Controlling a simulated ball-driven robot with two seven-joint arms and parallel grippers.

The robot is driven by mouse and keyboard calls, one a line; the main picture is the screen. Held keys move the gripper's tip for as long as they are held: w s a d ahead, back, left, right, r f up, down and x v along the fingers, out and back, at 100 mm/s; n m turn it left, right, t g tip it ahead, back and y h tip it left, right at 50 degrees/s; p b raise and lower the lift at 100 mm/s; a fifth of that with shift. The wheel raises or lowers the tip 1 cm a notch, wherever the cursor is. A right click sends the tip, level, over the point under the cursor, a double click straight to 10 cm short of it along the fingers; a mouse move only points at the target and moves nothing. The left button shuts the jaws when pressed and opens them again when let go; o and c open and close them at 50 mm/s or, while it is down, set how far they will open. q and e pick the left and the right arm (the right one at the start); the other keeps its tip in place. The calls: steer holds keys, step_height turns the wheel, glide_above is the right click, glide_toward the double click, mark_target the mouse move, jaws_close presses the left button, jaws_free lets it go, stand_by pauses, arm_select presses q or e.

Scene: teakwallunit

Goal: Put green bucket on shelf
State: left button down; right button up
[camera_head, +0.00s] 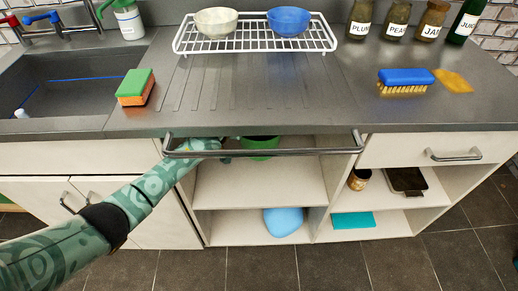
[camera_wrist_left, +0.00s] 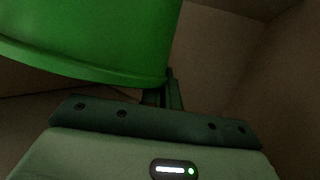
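The green bucket (camera_head: 262,144) is in the upper compartment of the open cabinet under the counter, partly hidden by the counter edge and a long metal handle bar. Whether its base touches the shelf board (camera_head: 262,186) cannot be told. My left gripper (camera_head: 226,152) reaches into that compartment from the left, at the bucket's left side, with its tips mostly hidden. In the left wrist view the bucket (camera_wrist_left: 90,35) fills the upper left, and my left gripper's fingers (camera_wrist_left: 165,92) are close together at its edge, seemingly shut on it. My right gripper is not in view.
The handle bar (camera_head: 265,152) spans the compartment's top front. A blue item (camera_head: 283,221) lies on the shelf below; a jar (camera_head: 359,179) and a dark tray (camera_head: 406,181) stand to the right. A dish rack (camera_head: 255,44), sponge (camera_head: 136,87) and brush (camera_head: 405,82) are on the counter.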

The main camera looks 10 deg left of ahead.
arm_select(q)
step_height(320, 180, down, 10)
steer(key=b, duration=0.5)
steer(key=c, duration=1.7)
jaws_free()
steer(key=shift+w, duration=0.1)
steer(key=shift+o, duration=0.3)
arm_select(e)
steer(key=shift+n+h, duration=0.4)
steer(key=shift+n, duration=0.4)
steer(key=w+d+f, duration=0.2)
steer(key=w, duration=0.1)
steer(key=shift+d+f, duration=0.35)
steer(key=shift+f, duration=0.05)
arm_select(q)
steer(key=shift+r, duration=0.15)
